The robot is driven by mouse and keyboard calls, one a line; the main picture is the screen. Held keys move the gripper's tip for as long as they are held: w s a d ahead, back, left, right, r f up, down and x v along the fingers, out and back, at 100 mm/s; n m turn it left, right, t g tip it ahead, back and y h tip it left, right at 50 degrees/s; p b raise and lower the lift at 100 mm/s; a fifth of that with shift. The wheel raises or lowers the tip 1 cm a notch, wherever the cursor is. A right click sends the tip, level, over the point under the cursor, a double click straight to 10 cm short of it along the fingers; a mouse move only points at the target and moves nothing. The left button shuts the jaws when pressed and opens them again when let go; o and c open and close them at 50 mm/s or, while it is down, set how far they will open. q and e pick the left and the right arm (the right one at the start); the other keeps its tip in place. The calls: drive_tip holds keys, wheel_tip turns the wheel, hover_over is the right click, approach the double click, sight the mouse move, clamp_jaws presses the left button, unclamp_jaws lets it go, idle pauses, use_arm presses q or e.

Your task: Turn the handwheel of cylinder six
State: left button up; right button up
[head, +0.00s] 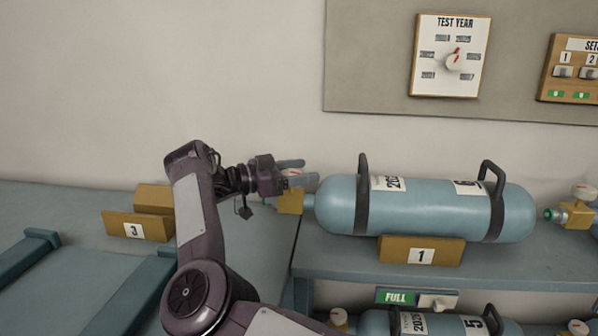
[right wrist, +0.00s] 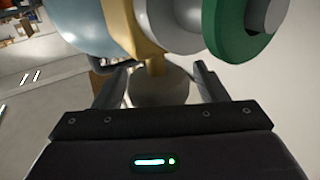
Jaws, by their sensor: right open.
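The blue cylinder (head: 430,210) with a partly hidden label that seems to read 6 lies on its side on the right-hand bench, held by dark straps. Its yellow valve (head: 290,203) is at its left end, with a small pale handwheel (head: 292,172) on top. My right gripper (head: 303,171) is at that handwheel, pointing right, with its jaws open. In the right wrist view the round grey handwheel (right wrist: 158,88) sits between the open fingers, below the yellow valve body (right wrist: 130,30). I cannot tell whether the fingers touch it. My left gripper is not in view.
A block marked 1 (head: 421,251) stands before the cylinder. Another cylinder marked 5 (head: 430,324) is below, by a green FULL sign (head: 396,296). Another valve (head: 573,215) is at the far right. A block marked 3 (head: 136,226) stands left. A TEST YEAR dial (head: 452,57) hangs above.

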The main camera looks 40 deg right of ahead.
drive_tip(key=shift+a, duration=0.1)
drive_tip(key=shift+w+a, duration=0.1)
drive_tip(key=shift+a, duration=0.05)
drive_tip(key=shift+w+a+f, duration=0.1)
drive_tip(key=shift+w+a, duration=0.05)
drive_tip(key=shift+a, duration=0.15)
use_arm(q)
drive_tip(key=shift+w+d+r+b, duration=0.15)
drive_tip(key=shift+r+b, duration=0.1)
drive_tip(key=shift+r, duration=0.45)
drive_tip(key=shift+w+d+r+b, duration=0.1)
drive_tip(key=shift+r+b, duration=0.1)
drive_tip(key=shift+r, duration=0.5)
use_arm(e)
drive_tip(key=v, duration=0.6)
drive_tip(key=shift+a, duration=0.3)
drive_tip(key=shift+w, duration=0.1)
